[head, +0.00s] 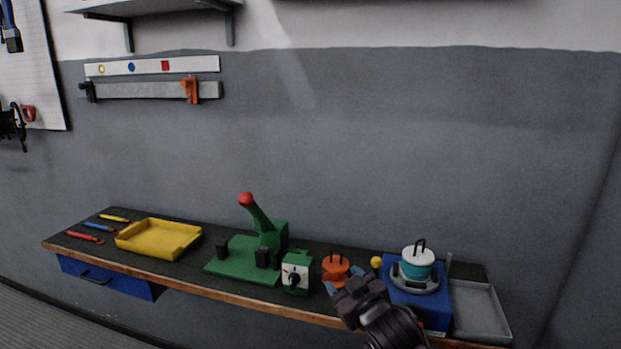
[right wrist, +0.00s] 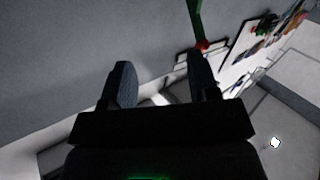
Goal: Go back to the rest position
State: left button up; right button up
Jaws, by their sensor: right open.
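My right gripper (head: 344,284) is at the front edge of the workbench in the head view, just in front of an orange knobbed part (head: 335,268) and left of a blue box (head: 428,308). In the right wrist view its two dark fingers (right wrist: 160,85) stand apart with nothing between them. Whether a finger touches the orange part cannot be told. My left gripper is not in the head view. A teal and white cylinder with black prongs (head: 418,262) sits upright in a grey ring on the blue box.
The bench (head: 225,292) carries a yellow tray (head: 160,252), several screwdrivers, a green lever press (head: 245,258) with a red knob, a dial box (head: 296,275) and a grey tray (head: 482,312). A shelf (head: 150,8) and rails (head: 150,90) hang on the wall. The space above the bench is free.

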jog(key=s+d+f+m+g+h, duration=0.1)
jog(key=s+d+f+m+h, duration=0.1)
jog(key=s+d+f, duration=0.4)
jog(key=s+d+f+m+g+h, duration=0.1)
jog(key=s+d+f+m+h, duration=0.1)
jog(key=s+d+f, duration=0.5)
jog(key=s+d+f+m+g+h, duration=0.1)
jog(key=s+d+f+m+h, duration=0.1)
jog(key=s+d+f, duration=0.5)
jog(key=s+f, duration=0.5)
jog(key=s, duration=0.5)
jog(key=shift+s+d+f+m+g, duration=0.15)
jog(key=shift+d+f+m+g, duration=0.15)
jog(key=shift+m, duration=0.1)
